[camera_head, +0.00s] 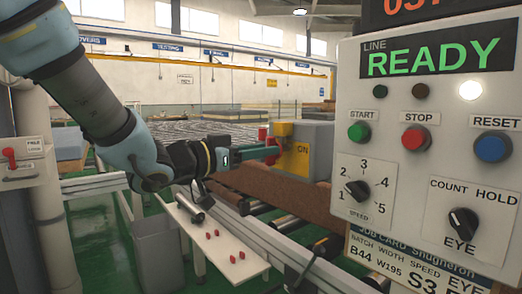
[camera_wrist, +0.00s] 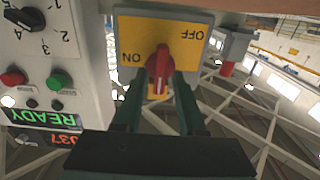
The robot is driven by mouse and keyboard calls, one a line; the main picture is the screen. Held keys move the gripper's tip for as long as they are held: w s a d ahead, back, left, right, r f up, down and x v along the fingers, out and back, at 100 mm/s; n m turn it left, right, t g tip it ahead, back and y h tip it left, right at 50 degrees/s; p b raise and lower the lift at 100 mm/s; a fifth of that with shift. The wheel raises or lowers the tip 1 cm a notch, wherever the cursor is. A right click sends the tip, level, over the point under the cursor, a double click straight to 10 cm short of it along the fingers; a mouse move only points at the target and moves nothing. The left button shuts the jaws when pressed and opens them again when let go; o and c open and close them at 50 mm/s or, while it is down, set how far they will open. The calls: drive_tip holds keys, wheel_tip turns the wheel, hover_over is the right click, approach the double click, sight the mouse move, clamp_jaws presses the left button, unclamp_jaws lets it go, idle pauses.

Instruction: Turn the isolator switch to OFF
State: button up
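In the wrist view the plate (camera_wrist: 190,58) appears upside down, with ON at left and OFF at upper right. Its red handle (camera_wrist: 160,62) stands nearly upright in that picture, between the two words. My gripper (camera_wrist: 162,78) has its two dark green fingers on either side of the handle, very close to it. Whether they press on it I cannot tell. In the head view my gripper (camera_head: 264,152) reaches the switch from the left.
A control panel (camera_head: 430,180) with START, STOP and RESET buttons, two knobs and a READY display stands at the right. Below my arm are a white shelf (camera_head: 225,245) with small red pieces, a grey bin (camera_head: 160,250) and conveyor rollers (camera_head: 285,223).

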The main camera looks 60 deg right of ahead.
clamp_jaws()
drive_tip(key=shift+r+n+p, duration=0.1)
drive_tip(key=shift+n+p, duration=0.2)
drive_tip(key=shift+p, duration=0.1)
drive_tip(key=shift+w+d+f+n+p, duration=0.1)
drive_tip(key=shift+n+p, duration=2.75)
drive_tip(key=shift+n, duration=0.05)
drive_tip(key=shift+w+a+f+n+p, duration=0.1)
drive_tip(key=shift+w+f+n+p, duration=0.05)
drive_tip(key=shift+n+p, duration=2.75)
drive_tip(key=shift+w+d+f+n+p, duration=0.1)
drive_tip(key=shift+n+p, duration=2.75)
drive_tip(key=shift+n, duration=0.05)
drive_tip(key=shift+o, duration=0.9)
unclamp_jaws()
